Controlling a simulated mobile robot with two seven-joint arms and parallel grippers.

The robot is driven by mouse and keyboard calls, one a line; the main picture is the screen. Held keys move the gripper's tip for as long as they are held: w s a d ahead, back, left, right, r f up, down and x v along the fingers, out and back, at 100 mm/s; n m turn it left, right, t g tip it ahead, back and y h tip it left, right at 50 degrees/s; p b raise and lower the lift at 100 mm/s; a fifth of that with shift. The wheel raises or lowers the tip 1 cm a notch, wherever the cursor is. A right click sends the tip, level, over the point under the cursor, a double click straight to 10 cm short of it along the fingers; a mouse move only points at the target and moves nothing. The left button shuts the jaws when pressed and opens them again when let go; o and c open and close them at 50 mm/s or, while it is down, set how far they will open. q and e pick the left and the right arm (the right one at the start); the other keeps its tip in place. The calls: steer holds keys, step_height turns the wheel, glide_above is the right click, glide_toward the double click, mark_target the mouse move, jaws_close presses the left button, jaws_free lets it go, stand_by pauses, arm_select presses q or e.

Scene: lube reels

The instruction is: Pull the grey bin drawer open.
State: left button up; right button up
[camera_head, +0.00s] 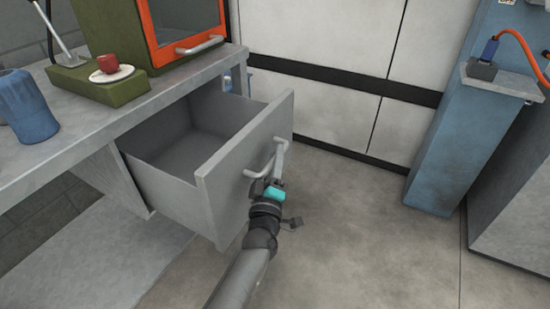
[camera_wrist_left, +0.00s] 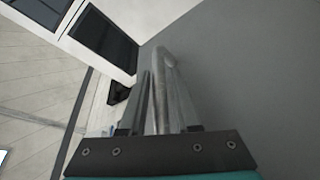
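The grey bin drawer (camera_head: 232,172) stands pulled well out from under the workbench, and its inside looks empty. Its pale bar handle (camera_head: 262,165) is on the front panel and also shows in the left wrist view (camera_wrist_left: 164,75). My left gripper (camera_head: 279,163) is at the handle, with its teal part just below it. In the left wrist view the handle bar runs between the fingers of my left gripper (camera_wrist_left: 163,108), which look closed around it. The grey drawer front (camera_wrist_left: 250,80) fills the right of that view. My right gripper is in neither view.
A blue stand (camera_head: 455,150) is at the right. The floor (camera_head: 370,235) before the drawer is mostly clear.

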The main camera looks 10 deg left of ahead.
arm_select(q)
steer(key=shift+o, duration=1.3)
steer(key=shift+s, duration=0.25)
steer(key=shift+s+f+p, duration=0.15)
steer(key=shift+s+p, duration=0.15)
steer(key=shift+s, duration=0.05)
steer(key=p+v, duration=0.3)
steer(key=v, duration=1.1)
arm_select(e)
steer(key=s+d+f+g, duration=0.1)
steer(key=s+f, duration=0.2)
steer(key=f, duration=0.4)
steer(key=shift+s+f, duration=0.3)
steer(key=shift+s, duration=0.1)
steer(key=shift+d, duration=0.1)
